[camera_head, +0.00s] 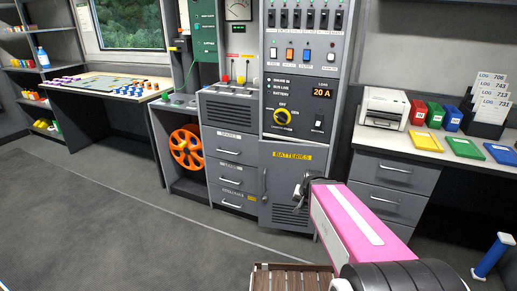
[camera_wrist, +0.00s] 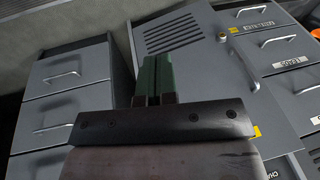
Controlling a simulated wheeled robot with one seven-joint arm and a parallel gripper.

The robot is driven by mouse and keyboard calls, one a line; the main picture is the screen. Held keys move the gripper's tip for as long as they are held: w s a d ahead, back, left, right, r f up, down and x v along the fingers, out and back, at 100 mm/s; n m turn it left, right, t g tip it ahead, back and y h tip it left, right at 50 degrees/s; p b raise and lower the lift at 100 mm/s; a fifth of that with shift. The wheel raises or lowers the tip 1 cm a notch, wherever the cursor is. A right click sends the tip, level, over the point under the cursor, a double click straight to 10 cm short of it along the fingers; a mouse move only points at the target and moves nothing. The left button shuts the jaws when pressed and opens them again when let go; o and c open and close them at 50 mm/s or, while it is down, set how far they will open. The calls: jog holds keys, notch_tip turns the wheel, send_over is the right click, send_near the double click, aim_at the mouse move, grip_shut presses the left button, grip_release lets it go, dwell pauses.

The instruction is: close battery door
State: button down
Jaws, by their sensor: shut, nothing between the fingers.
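The battery door (camera_head: 282,172) is a grey panel with a yellow BATTERIES label (camera_head: 293,156) and louvres low down, at the bottom of the grey rack. I cannot tell whether it stands slightly ajar or flush. Its handle (camera_head: 264,182) is on the left side in the head view. In the wrist view, which is upside down, the door (camera_wrist: 205,75) fills the middle, with its louvres at the top. My gripper (camera_head: 298,191) is in front of the door's right part, and my arm hides the area behind it. Its green fingers (camera_wrist: 154,78) are together and empty. Contact with the door is unclear.
Grey drawers (camera_head: 229,175) stand left of the door and desk drawers (camera_head: 396,172) right of it. An orange reel (camera_head: 186,147) sits in a shelf further left. A wooden slatted seat (camera_head: 290,280) is at the front. The floor at left (camera_head: 110,215) is clear.

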jog(key=w+a+r+m+t+y, duration=0.2)
jog(key=w+a+m+t, duration=0.2)
jog(key=w+a+m, duration=0.35)
jog(key=m+t+h, duration=0.6)
jog(key=m+t, duration=0.5)
jog(key=m, duration=1.6)
send_near(260, 143)
jog(key=w, duration=0.7)
jog(key=shift+w+d+f, duration=0.25)
jog(key=shift+d+f, duration=0.05)
jog(key=shift+f, duration=0.15)
jog(key=w, duration=0.4)
jog(key=shift+w+d, duration=0.2)
jog(key=shift+d, duration=0.05)
jog(key=shift+s, duration=0.25)
